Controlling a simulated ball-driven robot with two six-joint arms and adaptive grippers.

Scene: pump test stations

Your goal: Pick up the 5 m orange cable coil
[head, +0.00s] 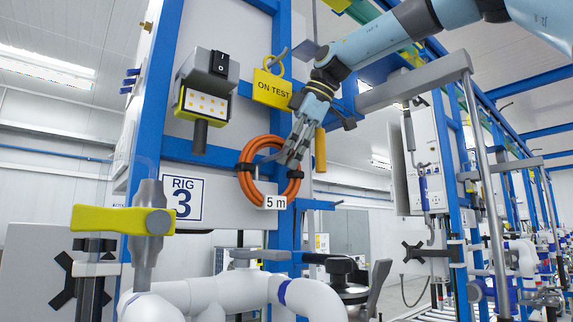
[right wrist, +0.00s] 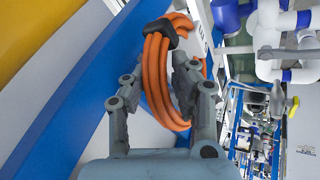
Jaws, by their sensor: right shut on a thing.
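The orange cable coil (head: 246,181) hangs upright in front of the blue frame, with dark ties and a white "5 m" tag (head: 275,202). My right gripper (head: 291,158) reaches down from the upper right and is shut on the coil's upper right part. In the right wrist view the orange strands (right wrist: 160,75) pass between the two fingers of the right gripper (right wrist: 157,92), below a black tie (right wrist: 166,30). Whether the coil still rests on a hook cannot be told. My left gripper is not in view.
A yellow "ON TEST" tag (head: 272,88) hangs just above the coil. White pipes (head: 240,290) and a yellow valve handle (head: 110,219) stand below. A blue post (head: 283,235) is behind.

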